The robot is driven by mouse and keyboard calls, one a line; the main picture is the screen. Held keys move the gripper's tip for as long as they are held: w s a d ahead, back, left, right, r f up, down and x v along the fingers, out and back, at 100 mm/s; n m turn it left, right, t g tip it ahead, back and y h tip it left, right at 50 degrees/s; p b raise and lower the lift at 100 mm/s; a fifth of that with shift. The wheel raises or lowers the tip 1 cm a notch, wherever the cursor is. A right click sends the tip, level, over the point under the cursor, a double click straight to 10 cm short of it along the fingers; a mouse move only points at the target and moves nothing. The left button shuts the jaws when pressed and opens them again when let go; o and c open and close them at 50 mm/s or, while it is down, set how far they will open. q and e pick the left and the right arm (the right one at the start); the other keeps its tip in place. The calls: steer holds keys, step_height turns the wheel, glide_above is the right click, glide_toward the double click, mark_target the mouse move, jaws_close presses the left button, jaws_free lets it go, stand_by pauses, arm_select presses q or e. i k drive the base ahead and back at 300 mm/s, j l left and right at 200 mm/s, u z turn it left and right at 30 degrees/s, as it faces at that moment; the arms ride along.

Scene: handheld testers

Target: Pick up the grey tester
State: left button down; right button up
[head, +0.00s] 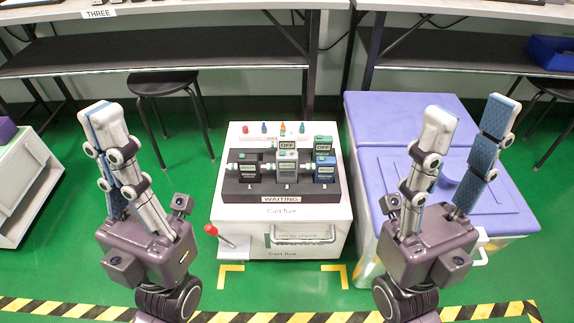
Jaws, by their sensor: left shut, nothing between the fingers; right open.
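The grey tester (287,166) stands upright in the middle of a dark holder (240,190) on top of a white cart (225,212). An "OFF" sign is at its top. A black tester (250,170) is to its left, a blue tester (325,173) to its right, and a green tester (322,146) behind the blue one. My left gripper (102,113) is shut and empty, left of the cart. My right gripper (468,112) is open and empty, in front of the purple-lidded bin. Both point upward in the picture, apart from the testers.
Small coloured pegs (283,128) stand at the cart's back. A red-knobbed lever (211,230) sticks out at its front left. The purple-lidded bin (375,120) is close on the right. Black stools (160,83) and shelves (180,52) stand behind. Green floor is clear between my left gripper and the cart.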

mark_target(286, 165)
steer(key=i+j, duration=0.15)
steer(key=j, duration=0.25)
steer(key=i+j+z, duration=0.15)
steer(key=j, duration=0.2)
steer(key=i+j, duration=0.15)
steer(key=j, duration=0.25)
steer(key=i+j+z, duration=0.1)
steer(key=j, duration=0.3)
